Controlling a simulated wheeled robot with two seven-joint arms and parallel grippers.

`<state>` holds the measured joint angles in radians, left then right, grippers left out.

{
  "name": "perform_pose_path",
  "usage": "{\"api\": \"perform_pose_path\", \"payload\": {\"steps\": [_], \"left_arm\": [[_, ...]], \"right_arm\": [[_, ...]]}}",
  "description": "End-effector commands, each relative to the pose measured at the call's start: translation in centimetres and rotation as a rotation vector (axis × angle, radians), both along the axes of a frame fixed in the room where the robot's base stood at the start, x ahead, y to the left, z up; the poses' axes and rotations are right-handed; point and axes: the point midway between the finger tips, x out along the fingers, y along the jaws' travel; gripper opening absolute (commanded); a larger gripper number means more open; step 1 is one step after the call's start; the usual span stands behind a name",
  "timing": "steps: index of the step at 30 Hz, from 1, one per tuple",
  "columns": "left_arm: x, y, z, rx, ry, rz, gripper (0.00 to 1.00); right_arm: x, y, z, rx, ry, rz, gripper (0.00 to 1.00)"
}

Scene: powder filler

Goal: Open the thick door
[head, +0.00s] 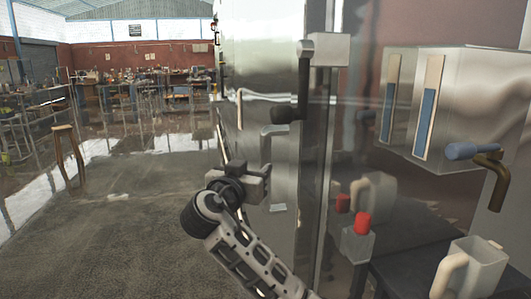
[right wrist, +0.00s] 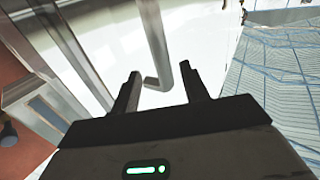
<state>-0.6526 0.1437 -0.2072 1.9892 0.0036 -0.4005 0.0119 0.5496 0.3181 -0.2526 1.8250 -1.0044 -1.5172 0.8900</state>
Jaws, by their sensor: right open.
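The thick door appears to be the tall shiny metal panel (head: 262,45) of the machine, seen at a steep angle in the head view. A thin bent metal handle (head: 240,108) stands out from its left side. A lever with a dark knob (head: 286,113) hangs near its right edge. My right gripper (head: 262,172) is below these, close to the metal face. In the right wrist view my right gripper (right wrist: 160,75) is open, with a bent metal bar (right wrist: 160,45) showing between and beyond its fingers. I cannot tell whether they touch it. My left gripper is out of view.
A stool (head: 68,150) stands far left. The floor (head: 110,235) left of the machine is clear.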

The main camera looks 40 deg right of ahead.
Motion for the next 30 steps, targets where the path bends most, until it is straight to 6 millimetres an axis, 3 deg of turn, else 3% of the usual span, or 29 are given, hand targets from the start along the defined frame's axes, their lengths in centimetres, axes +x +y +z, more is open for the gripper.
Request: {"api": "perform_pose_path", "payload": {"steps": [6, 12, 25, 30], "left_arm": [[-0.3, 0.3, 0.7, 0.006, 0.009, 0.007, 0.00], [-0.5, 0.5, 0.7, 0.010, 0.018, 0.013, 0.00], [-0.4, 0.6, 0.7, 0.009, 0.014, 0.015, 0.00], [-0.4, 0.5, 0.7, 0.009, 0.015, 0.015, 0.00]], "right_arm": [[2.1, -4.2, 0.4, -0.002, 0.002, -0.003, 0.45], [3.3, -6.5, 0.2, -0.001, 0.002, -0.001, 0.45], [3.8, -7.3, 0.0, 0.000, 0.000, 0.002, 0.45], [3.8, -7.2, 0.0, 0.001, 0.000, 0.002, 0.00]]}}
